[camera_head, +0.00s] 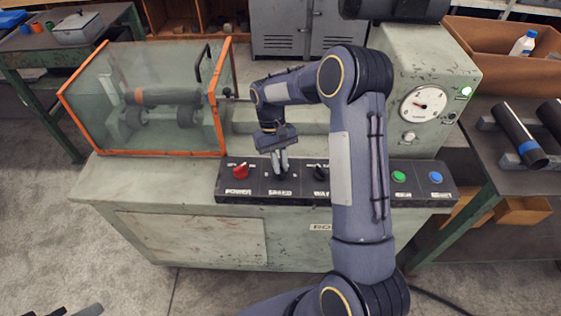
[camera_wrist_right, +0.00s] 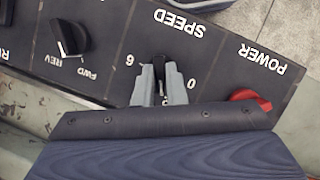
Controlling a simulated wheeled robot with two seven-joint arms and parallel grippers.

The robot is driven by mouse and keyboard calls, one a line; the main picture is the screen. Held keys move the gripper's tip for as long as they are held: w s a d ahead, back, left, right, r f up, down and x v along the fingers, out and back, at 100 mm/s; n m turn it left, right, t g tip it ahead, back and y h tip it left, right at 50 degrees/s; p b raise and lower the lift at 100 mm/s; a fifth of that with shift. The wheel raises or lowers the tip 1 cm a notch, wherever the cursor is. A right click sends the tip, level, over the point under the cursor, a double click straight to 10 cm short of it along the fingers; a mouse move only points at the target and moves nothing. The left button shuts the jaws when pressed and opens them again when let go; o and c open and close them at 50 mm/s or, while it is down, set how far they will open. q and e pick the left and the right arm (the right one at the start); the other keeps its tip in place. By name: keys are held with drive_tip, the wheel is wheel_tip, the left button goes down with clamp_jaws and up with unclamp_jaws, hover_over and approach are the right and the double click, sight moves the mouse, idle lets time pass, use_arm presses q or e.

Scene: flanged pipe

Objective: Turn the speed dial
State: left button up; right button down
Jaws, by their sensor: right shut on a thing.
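The black speed dial (camera_wrist_right: 158,64) sits on the dark control panel, above the SPEED label. My right gripper (camera_wrist_right: 161,84) is shut on it, one grey finger on each side. The marks 6 and 0 show on either side of the fingers in the right wrist view. In the head view my right gripper (camera_head: 281,163) points down at the panel, and its fingers hide most of the dial. Two dark tips at the bottom left edge of the head view may be my left gripper (camera_head: 76,311); they are mostly cut off.
A red power knob (camera_head: 240,171) is left of the dial and a black FWD/REV knob (camera_wrist_right: 70,40) is on its other side. Green (camera_head: 398,176) and blue (camera_head: 435,177) buttons are at the right. An orange-framed clear guard (camera_head: 150,100) stands behind left; a gauge (camera_head: 423,104) behind right.

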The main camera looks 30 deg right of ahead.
sight(269, 175)
drive_tip(key=n+h, duration=0.1)
drive_tip(key=n, duration=0.2)
drive_tip(key=n+h, duration=0.1)
drive_tip(key=n, duration=0.2)
drive_tip(key=shift+a+t, duration=0.2)
drive_tip(key=shift+t, duration=0.1)
drive_tip(key=n+h, duration=0.1)
drive_tip(key=n, duration=0.2)
drive_tip(key=n+t+h, duration=0.1)
drive_tip(key=n, duration=0.2)
drive_tip(key=shift+a+n+t, duration=0.1)
drive_tip(key=shift+n+t, duration=0.2)
drive_tip(key=shift+n, duration=0.1)
drive_tip(key=c, duration=1.5)
unclamp_jaws()
drive_tip(key=shift+s, duration=0.1)
drive_tip(key=v, duration=0.8)
drive_tip(key=shift+b, duration=0.4)
drive_tip(key=shift+s, duration=0.1)
